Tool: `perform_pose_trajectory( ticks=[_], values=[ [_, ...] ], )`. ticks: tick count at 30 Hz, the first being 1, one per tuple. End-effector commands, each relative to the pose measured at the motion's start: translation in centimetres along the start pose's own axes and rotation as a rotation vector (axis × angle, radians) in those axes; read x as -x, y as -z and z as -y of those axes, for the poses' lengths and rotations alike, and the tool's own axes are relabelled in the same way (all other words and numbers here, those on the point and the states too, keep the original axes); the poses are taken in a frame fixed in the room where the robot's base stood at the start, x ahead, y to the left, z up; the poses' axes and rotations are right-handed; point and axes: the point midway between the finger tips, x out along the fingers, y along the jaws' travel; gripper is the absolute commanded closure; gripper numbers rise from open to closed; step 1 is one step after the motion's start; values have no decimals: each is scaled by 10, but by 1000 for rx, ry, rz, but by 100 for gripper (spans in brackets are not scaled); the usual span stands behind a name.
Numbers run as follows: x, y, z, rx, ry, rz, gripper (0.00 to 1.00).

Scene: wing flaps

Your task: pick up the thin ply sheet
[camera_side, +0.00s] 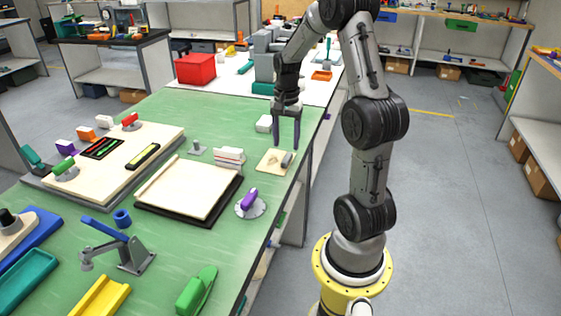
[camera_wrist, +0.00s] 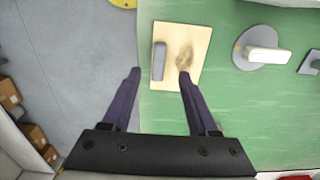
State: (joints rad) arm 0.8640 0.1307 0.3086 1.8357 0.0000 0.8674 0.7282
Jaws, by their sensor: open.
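A small, thin, light wooden sheet (camera_side: 270,160) lies flat near the right edge of the green table. In the wrist view the sheet (camera_wrist: 193,72) shows a brown mark and a grey bar-shaped block (camera_wrist: 159,61) along its left side, towards the table edge. The same grey block (camera_side: 287,160) shows at its right end in the side view. My gripper (camera_side: 285,149) points down close by, open and empty. In the wrist view my gripper (camera_wrist: 158,73) has its right fingertip over the sheet and its left one beyond the table edge. Fingertip height is hard to tell.
A white block (camera_wrist: 264,55) on a grey round base stands right of the sheet in the wrist view. In the side view, a larger pale board (camera_side: 188,187) on a black base and a purple handle (camera_side: 249,196) on a disc are nearby. Floor lies beyond the edge.

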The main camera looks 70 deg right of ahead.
Motion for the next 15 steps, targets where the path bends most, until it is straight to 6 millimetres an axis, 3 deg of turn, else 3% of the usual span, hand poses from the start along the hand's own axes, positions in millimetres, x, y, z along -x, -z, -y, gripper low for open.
perform_pose_trajectory(
  ticks=[5,15],
  values=[
    [-12,-2,-1,1,-1,2,40],
    [-53,-5,-2,1,-1,1,40]
  ],
)
